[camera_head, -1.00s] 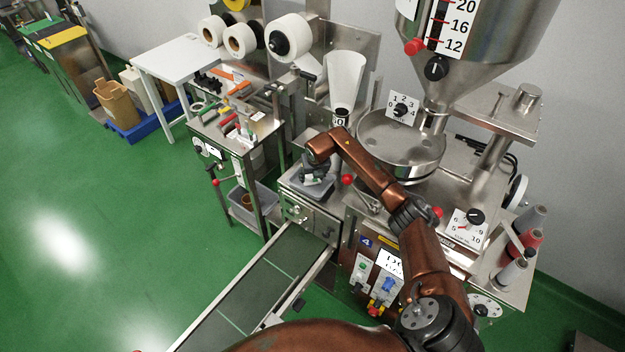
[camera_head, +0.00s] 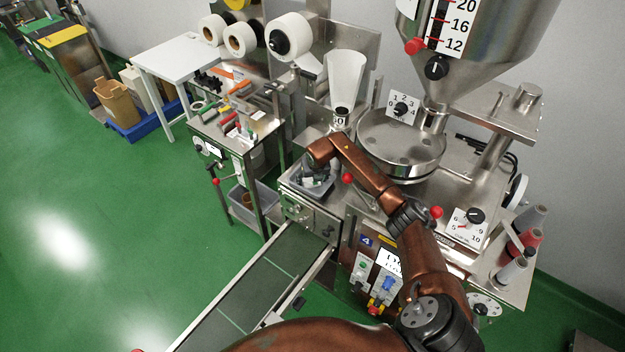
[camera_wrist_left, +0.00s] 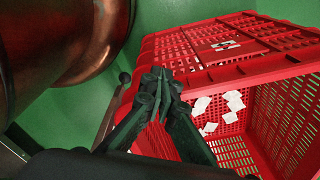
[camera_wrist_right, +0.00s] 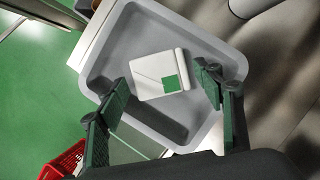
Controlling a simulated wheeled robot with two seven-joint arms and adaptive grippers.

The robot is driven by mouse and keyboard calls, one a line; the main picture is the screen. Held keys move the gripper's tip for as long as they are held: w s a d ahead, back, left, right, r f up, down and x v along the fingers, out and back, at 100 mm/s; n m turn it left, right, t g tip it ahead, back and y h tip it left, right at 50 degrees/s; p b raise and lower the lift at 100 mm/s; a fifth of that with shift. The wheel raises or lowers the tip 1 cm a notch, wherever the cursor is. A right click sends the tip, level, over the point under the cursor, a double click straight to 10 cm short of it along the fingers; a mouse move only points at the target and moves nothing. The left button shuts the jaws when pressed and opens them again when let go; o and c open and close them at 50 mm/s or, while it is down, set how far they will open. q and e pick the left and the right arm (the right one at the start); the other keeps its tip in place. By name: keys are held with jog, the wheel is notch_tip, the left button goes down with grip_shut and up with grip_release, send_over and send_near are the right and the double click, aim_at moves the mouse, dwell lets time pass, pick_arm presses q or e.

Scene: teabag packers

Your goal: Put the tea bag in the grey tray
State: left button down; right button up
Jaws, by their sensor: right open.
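The tea bag (camera_wrist_right: 160,75), a white square with a green patch, shows in the right wrist view within the outline of the grey tray (camera_wrist_right: 140,20). It appears to lie on the tray's floor. My right gripper (camera_wrist_right: 163,82) is open, with one finger on each side of the tea bag and a gap to each. In the head view the right gripper (camera_head: 312,174) is low over the grey tray (camera_head: 318,194), and the arm partly hides it. My left gripper (camera_wrist_left: 160,74) shows only in the left wrist view, its fingertips together, with nothing clearly held.
A red crate (camera_wrist_left: 245,70) with several white packets inside is close to my left gripper. A conveyor (camera_head: 250,290) runs below the tray's stand. The packing machine with its round bowl (camera_head: 400,140) stands close right of the tray. Green floor is free at left.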

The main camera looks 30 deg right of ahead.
jog(key=shift+r+p, duration=0.4)
jog(key=shift+r, duration=0.1)
jog(key=p+v, duration=0.9)
jog(key=v, duration=0.2)
jog(key=shift+s, duration=0.2)
jog(key=shift+a, duration=0.15)
